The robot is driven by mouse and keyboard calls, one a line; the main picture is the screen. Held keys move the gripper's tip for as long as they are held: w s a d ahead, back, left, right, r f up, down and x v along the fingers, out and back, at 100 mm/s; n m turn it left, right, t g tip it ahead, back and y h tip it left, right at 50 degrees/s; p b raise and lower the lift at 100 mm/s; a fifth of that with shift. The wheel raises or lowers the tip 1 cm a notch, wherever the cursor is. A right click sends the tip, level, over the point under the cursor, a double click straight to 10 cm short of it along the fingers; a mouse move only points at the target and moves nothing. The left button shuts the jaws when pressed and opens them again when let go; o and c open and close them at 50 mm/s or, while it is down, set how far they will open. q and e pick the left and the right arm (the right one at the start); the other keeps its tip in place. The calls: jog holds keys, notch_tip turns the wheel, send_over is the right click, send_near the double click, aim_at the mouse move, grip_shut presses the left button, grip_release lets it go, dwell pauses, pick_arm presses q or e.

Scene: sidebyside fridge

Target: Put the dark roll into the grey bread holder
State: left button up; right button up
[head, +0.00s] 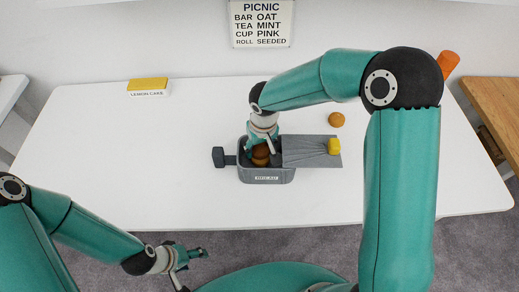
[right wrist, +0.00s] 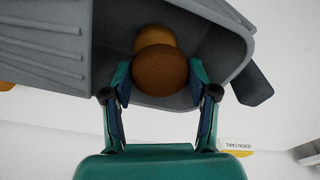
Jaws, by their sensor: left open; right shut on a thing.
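The grey bread holder (head: 267,175) stands on the white table with its top open and its ribbed lid (head: 305,152) out to the right. It also shows in the right wrist view (right wrist: 225,45). My right gripper (head: 262,143) reaches down into the opening, shut on the dark roll (right wrist: 160,72). The dark roll (head: 261,151) is within the holder's outline; whether it touches the floor is hidden. A lighter brown roll (right wrist: 156,37) lies in the holder just beyond it. My left gripper (head: 190,257) is open and empty in front of the table edge.
A yellow piece (head: 334,146) is on the lid. An orange-brown roll (head: 336,119) lies on the table behind the lid. A yellow-topped lemon cake label block (head: 148,86) stands at the back left. A dark knob (head: 218,157) sticks out from the holder's left side.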

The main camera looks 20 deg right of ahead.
jog(key=shift+f, duration=0.95)
jog(key=shift+f, duration=0.15)
jog(key=o, duration=1.3)
jog(key=shift+c, duration=0.2)
